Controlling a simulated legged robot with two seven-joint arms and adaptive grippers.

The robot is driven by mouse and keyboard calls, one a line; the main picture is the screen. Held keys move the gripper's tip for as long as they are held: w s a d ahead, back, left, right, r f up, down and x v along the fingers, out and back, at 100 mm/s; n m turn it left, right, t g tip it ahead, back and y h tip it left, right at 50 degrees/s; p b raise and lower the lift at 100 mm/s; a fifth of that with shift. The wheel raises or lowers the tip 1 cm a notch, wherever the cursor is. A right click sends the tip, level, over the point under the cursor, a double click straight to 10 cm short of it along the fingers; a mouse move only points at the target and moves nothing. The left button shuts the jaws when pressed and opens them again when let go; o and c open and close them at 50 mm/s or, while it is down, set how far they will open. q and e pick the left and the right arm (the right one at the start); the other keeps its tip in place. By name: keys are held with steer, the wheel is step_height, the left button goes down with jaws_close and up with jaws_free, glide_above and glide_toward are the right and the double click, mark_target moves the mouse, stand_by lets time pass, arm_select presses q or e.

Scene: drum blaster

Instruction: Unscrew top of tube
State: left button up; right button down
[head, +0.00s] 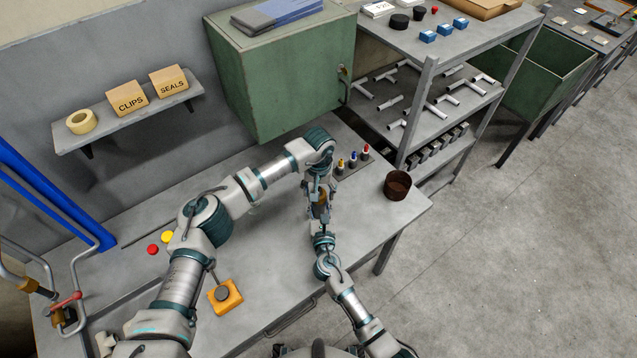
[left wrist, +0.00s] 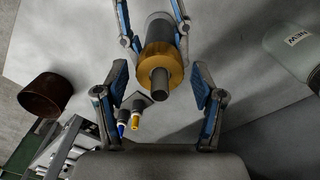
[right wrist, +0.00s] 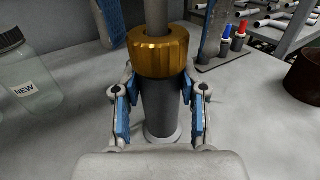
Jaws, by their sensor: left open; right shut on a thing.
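The tube is a dark grey cylinder (right wrist: 160,108) with a ridged brass-coloured top (right wrist: 161,52) and a thin grey stem rising from it. It stands roughly upright in the right wrist view. My right gripper (right wrist: 160,98) is shut on the grey body just below the top. In the left wrist view the brass top (left wrist: 163,62) and stem (left wrist: 160,82) point toward my camera. My left gripper (left wrist: 158,75) is open, with a finger on each side of the top and clear gaps. In the head view the arms mostly hide the tube.
A jar labelled NEW (right wrist: 27,82) stands beside the tube. A brown cup (head: 397,185) stands near the bench's right corner. A small rack with coloured-tipped bottles (head: 353,161) sits behind the grippers. A green cabinet (head: 285,75) is at the back. The front of the bench is largely clear.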

arm_select(q)
steer(key=shift+f, duration=0.5)
